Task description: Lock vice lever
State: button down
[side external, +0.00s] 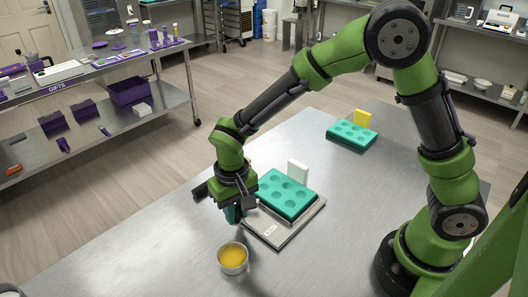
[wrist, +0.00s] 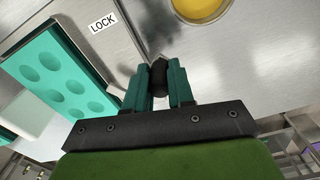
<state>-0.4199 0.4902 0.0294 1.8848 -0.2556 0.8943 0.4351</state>
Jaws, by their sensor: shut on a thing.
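The vice is a flat grey plate (side external: 280,236) on the table, with a teal mould (side external: 287,194) on it. The wrist view shows the plate's LOCK label (wrist: 103,22) and the teal mould (wrist: 62,72) at left. My gripper (side external: 236,214) is low beside the plate's left corner. In the wrist view its teal fingers (wrist: 160,88) are shut on a black knob, the vice lever (wrist: 160,74). The fingers and wrist hide the lever in the side view, and its link to the vice is unclear.
A metal cup of yellow liquid (side external: 233,258) stands close in front of my gripper. A white block (side external: 298,171) stands behind the mould. Another teal mould (side external: 351,136) and a yellow block (side external: 362,117) are at the back. The table's left front is clear.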

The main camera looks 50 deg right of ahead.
jog(key=n, duration=0.2)
jog(key=s+d+n, duration=0.2)
jog(key=n, duration=0.1)
jog(key=shift+d+r+n, duration=0.1)
jog(key=shift+n, duration=0.2)
jog(key=n, duration=0.1)
jog(key=d+n, duration=0.1)
jog(key=n, duration=0.1)
jog(key=shift+s+d, duration=0.3)
jog(key=shift+d+n, duration=0.7)
jog(key=shift+n, duration=0.7)
jog(key=c, duration=1)
grip_release()
jog(key=shift+s, duration=0.1)
jog(key=shift+o, duration=0.2)
notch_tip(320, 180, up, 17)
